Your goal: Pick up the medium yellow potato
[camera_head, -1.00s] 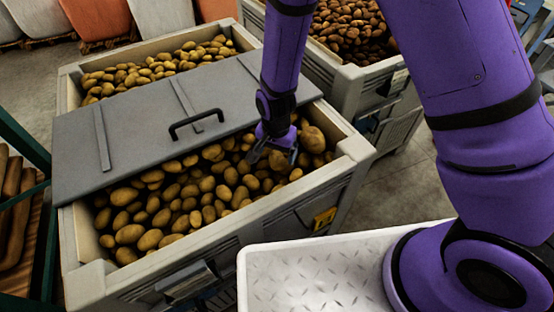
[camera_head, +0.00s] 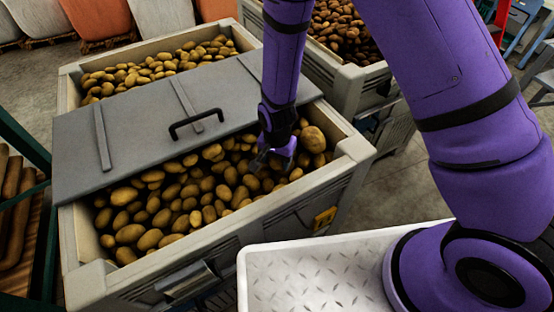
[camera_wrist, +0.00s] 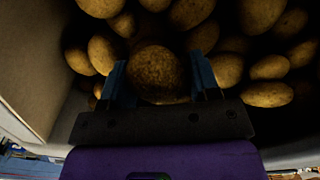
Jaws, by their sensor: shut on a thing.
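My gripper (camera_head: 272,161) reaches down into the right front part of a large crate (camera_head: 222,228) full of yellow potatoes. In the wrist view my gripper (camera_wrist: 158,84) is shut on a yellow potato (camera_wrist: 155,70), with one blue-grey finger on each side of it. The held potato looks roundish and brown-yellow in the dim light. Other potatoes (camera_wrist: 264,94) lie close around and beyond it. In the head view the held potato is hard to tell from the pile behind the fingers.
A grey lid (camera_head: 140,128) with a black handle (camera_head: 196,122) covers the crate's middle, left of my arm. The crate's front right wall stands close to my gripper. A second crate (camera_head: 345,88) of darker potatoes is behind. A white tread-plate surface (camera_head: 315,270) is in front.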

